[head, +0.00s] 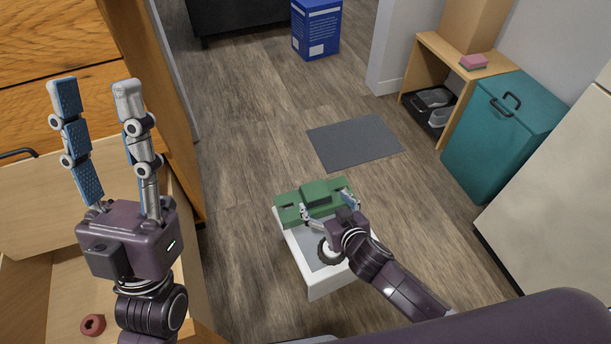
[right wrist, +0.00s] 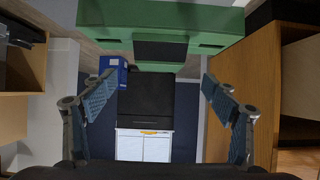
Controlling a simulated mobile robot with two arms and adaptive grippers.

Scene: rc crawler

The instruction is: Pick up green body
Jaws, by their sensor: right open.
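The green body (head: 316,196) is a boxy green part with a dark recessed middle. In the head view it is at the far end of a small white stand (head: 318,285); I cannot tell whether it touches it. My right gripper (head: 330,212) is open at the green body's near side. In the right wrist view the green body (right wrist: 115,22) spans the top, beyond the open fingers (right wrist: 158,88), with nothing between them. My left gripper (head: 95,88) is open and empty, pointing up, far left of the green body.
A black wheel (head: 328,252) is on the stand, partly hidden by my right gripper. An open wooden drawer (head: 60,275) with a red ring-shaped part (head: 93,325) is at left. A teal cabinet (head: 500,130) stands right. Floor around the grey mat (head: 355,142) is clear.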

